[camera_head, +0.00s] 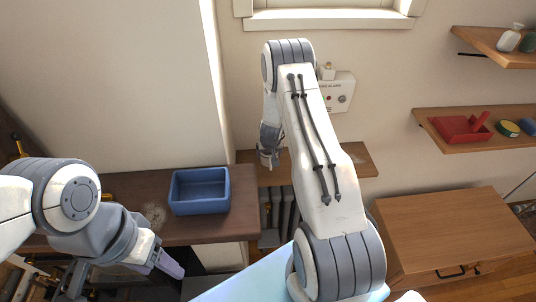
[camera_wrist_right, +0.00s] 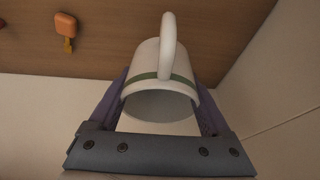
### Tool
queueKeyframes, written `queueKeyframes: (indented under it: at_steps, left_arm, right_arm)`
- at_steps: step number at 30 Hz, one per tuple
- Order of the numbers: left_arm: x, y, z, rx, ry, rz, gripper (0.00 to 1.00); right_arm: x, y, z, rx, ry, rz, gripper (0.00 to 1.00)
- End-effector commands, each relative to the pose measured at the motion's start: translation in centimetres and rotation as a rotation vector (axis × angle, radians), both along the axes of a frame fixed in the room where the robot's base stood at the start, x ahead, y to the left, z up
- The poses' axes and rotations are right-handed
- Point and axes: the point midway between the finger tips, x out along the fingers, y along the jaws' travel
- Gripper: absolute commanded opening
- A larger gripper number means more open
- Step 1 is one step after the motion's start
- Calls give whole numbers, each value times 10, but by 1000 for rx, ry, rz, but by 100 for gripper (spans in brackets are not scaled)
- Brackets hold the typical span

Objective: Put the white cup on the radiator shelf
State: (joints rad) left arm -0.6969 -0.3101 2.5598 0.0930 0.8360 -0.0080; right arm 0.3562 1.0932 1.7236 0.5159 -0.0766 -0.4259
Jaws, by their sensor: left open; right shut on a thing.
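The white cup (camera_wrist_right: 160,85) has a green band and a handle, and it sits between the fingers of my right gripper (camera_wrist_right: 160,108) in the right wrist view. The gripper is shut on it. In the head view my right gripper (camera_head: 268,157) is small, at the left part of the wooden radiator shelf (camera_head: 357,160), and the cup cannot be made out there. A wooden surface (camera_wrist_right: 110,30) lies beyond the cup in the wrist view; contact cannot be told. My left gripper (camera_head: 120,276) is open and empty at lower left.
A blue bin (camera_head: 200,205) stands on a dark counter left of the shelf. An orange tagged item (camera_wrist_right: 67,26) lies on the wooden surface. A wall box (camera_head: 341,95) hangs above the shelf. A wooden cabinet (camera_head: 455,235) and wall shelves (camera_head: 460,145) are at right.

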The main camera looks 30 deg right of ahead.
Motion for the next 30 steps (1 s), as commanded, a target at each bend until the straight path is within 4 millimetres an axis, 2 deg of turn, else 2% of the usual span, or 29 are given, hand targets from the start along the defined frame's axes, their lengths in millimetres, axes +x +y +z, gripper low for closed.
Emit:
queueKeyframes:
  at_steps: [3,7,11,23,24,25,26,30]
  left_arm:
    - [0,0,2,0,0,0,61]
    - [0,0,-5,1,1,-1,61]
    - [0,0,1,1,1,0,61]
    - [0,0,-3,0,0,0,61]
    - [0,0,-3,0,0,0,61]
    - [0,0,-2,0,0,0,61]
    - [0,0,-2,0,0,0,61]
    - [0,0,-2,0,0,0,61]
  right_arm:
    - [3,4,-6,0,0,1,13]
    - [3,5,-28,-1,1,3,13]
    - [3,5,-40,-1,1,3,13]
    - [4,5,-47,0,-1,2,13]
    - [3,5,-48,0,0,2,86]
    - [3,5,-46,0,0,2,97]
    - [3,5,-46,0,0,2,100]
    - [3,5,-46,0,0,2,100]
